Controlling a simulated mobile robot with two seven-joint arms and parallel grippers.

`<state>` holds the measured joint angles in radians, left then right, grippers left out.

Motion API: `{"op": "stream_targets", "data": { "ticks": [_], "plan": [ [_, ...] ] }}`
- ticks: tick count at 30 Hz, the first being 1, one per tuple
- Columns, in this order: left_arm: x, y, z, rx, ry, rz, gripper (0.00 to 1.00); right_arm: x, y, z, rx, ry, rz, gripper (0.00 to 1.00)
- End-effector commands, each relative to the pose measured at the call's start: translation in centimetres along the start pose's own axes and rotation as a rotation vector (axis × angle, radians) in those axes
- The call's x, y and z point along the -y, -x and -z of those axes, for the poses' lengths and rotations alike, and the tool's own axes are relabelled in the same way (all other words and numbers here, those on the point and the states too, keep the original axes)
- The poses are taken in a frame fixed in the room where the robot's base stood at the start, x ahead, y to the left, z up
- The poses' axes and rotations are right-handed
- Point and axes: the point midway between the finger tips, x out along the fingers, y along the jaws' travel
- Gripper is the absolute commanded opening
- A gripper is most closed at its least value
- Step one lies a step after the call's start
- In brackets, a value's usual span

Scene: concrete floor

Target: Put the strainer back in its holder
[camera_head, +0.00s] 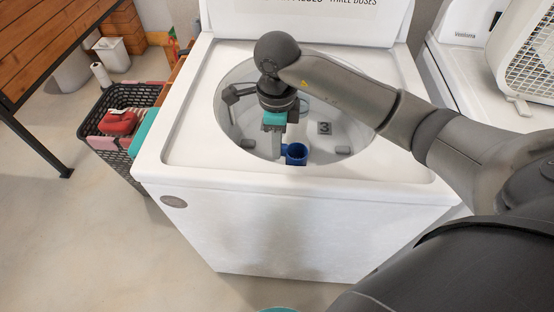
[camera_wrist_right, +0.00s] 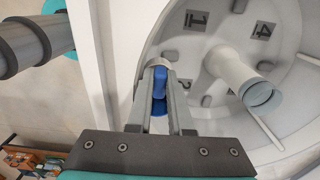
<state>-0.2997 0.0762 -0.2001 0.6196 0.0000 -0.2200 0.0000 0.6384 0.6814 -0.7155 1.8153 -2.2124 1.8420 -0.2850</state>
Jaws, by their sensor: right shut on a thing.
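The strainer is a small blue cup-like piece (camera_head: 296,153) with an open round top. It sits at the front of the washer's round opening in the head view. My right gripper (camera_head: 280,146) points down into the opening and is shut on the strainer's side. In the right wrist view the blue strainer (camera_wrist_right: 160,82) shows between the two grey fingers of my right gripper (camera_wrist_right: 158,66). A pale hollow post (camera_wrist_right: 240,76) with a grey-blue open end stands in the middle of the drum; it may be the holder. My arm hides it in the head view. My left gripper is not seen.
The white washer (camera_head: 300,215) has numbered marks inside its drum (camera_head: 345,135) and a raised lid (camera_head: 310,18) behind. A dark basket (camera_head: 120,165) with a red item stands at left. A white fan (camera_head: 530,55) stands at right. Open floor lies at left.

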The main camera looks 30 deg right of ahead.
Motion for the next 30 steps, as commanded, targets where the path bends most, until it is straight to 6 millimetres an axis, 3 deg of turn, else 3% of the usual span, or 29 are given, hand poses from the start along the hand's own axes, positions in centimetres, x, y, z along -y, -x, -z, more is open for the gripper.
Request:
{"op": "stream_targets", "data": {
  "ticks": [8,15,26,27,30],
  "plan": [
    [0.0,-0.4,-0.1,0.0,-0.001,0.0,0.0,0.0,-2.2,0.0,0.0,0.0,-0.002,0.0],
    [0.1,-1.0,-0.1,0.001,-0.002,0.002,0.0,0.0,-5.5,-0.1,0.001,0.001,-0.001,0.0],
    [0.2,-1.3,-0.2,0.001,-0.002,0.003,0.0,0.0,-5.8,0.0,0.0,0.001,0.001,0.0],
    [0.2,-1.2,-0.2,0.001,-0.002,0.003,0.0,0.0,-5.7,0.0,0.001,0.001,0.001,0.22],
    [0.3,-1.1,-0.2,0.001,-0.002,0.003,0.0,0.0,-5.7,0.0,0.001,0.001,0.001,0.31]
  ]
}}
